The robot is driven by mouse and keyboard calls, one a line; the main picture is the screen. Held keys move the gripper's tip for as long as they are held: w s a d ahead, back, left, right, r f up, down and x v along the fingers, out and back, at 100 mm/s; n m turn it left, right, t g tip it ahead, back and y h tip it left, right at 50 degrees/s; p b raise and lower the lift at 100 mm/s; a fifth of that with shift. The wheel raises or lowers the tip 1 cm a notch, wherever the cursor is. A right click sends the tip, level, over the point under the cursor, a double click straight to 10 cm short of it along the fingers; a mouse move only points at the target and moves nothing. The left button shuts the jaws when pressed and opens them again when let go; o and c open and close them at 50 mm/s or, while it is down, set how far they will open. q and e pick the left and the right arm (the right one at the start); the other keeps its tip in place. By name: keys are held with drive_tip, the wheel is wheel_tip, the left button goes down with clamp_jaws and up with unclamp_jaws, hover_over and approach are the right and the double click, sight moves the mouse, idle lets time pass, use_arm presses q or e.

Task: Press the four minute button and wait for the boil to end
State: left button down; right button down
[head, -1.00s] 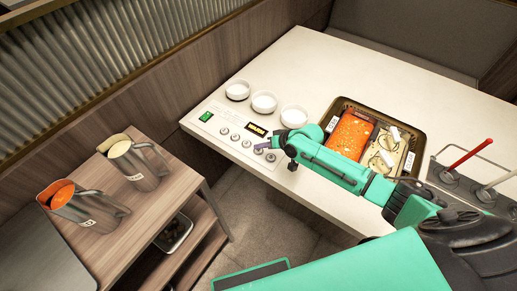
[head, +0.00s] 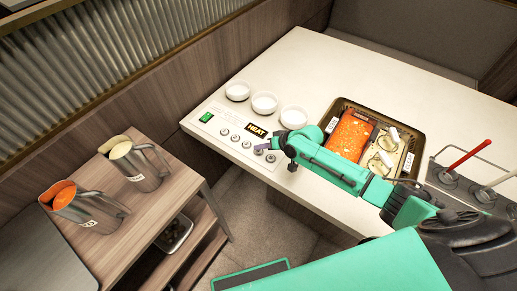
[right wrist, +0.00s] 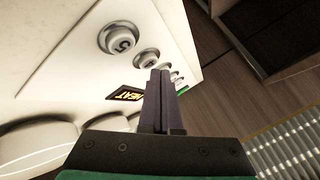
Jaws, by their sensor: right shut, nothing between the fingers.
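The control panel (head: 228,138) lies at the table's left edge with several round buttons in a row. Its display (head: 257,129) reads HEAT in yellow. In the right wrist view the nearest button (right wrist: 118,38) is marked 5; the button beside it (right wrist: 147,60), by its place in the row the four minute one, has a mark too small to read. My right gripper (head: 262,147) is shut and empty, its tips (right wrist: 160,73) close by this second button. I cannot tell whether they touch it. My left gripper is not in view.
A pot (head: 414,112) with an orange side and a pale side sits on the table. Three white bowls (head: 264,102) stand behind the panel. A green switch (head: 206,117) is at the panel's far end. Two steel jugs (head: 140,172) (head: 92,210) stand on the side table.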

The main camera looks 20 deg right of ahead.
sight(261, 152)
wheel_tip(261, 152, up, 6)
drive_tip(key=p, duration=0.5)
drive_tip(key=shift+p, duration=0.4)
